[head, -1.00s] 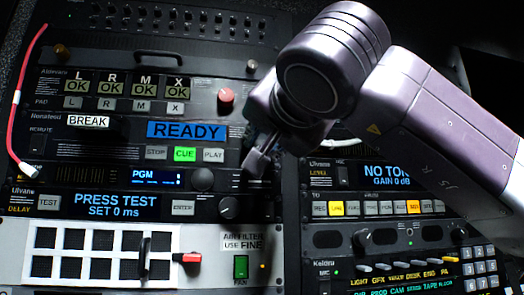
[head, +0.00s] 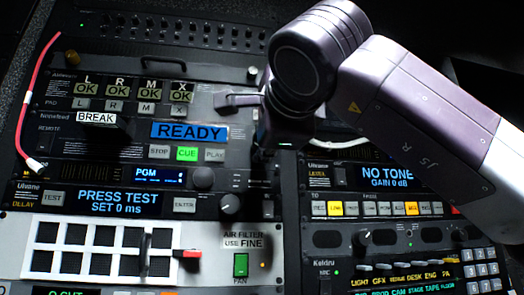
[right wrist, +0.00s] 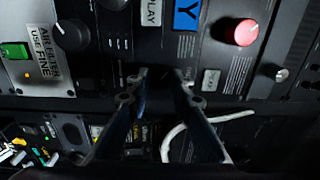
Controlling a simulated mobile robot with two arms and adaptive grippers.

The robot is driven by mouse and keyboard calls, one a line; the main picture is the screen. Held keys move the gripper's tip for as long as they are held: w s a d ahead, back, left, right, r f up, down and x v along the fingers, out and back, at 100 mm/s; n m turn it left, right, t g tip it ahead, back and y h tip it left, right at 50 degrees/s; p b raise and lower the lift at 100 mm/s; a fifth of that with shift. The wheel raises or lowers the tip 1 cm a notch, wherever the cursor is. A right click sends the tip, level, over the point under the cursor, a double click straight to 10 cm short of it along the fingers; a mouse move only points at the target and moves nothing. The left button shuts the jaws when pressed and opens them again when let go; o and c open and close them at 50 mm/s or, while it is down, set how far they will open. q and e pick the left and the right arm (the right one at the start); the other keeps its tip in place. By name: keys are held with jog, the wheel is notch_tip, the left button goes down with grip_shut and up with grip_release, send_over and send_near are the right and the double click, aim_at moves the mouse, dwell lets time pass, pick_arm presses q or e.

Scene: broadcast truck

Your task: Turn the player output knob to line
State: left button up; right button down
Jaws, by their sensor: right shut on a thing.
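The player unit shows a blue READY display (head: 189,131) and STOP, CUE and PLAY buttons (head: 187,154), with CUE lit green. My right gripper (head: 262,158) reaches the panel just right of PLAY in the head view. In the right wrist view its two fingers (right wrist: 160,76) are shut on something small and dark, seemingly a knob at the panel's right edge. The fingers and shadow hide most of it, and I cannot read its setting. A PLAY button (right wrist: 151,12) also shows in the right wrist view. My left gripper is not in view.
A round red knob (right wrist: 245,32) lies close by in the right wrist view. A grey knob (head: 203,178) and a black knob (head: 230,203) are below left of my gripper. A white cable (head: 348,143) runs at right. A red cable (head: 33,105) hangs at left.

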jog(key=shift+m+h+b, duration=0.3)
jog(key=shift+m+b, duration=2.35)
jog(key=shift+m, duration=7.65)
jog(key=c, duration=1.7)
grip_release()
jog(key=s, duration=0.4)
jog(key=s+d, duration=0.1)
jog(key=s, duration=0.2)
jog(key=s+d, duration=0.1)
jog(key=s, duration=0.3)
jog(key=shift+s, duration=0.35)
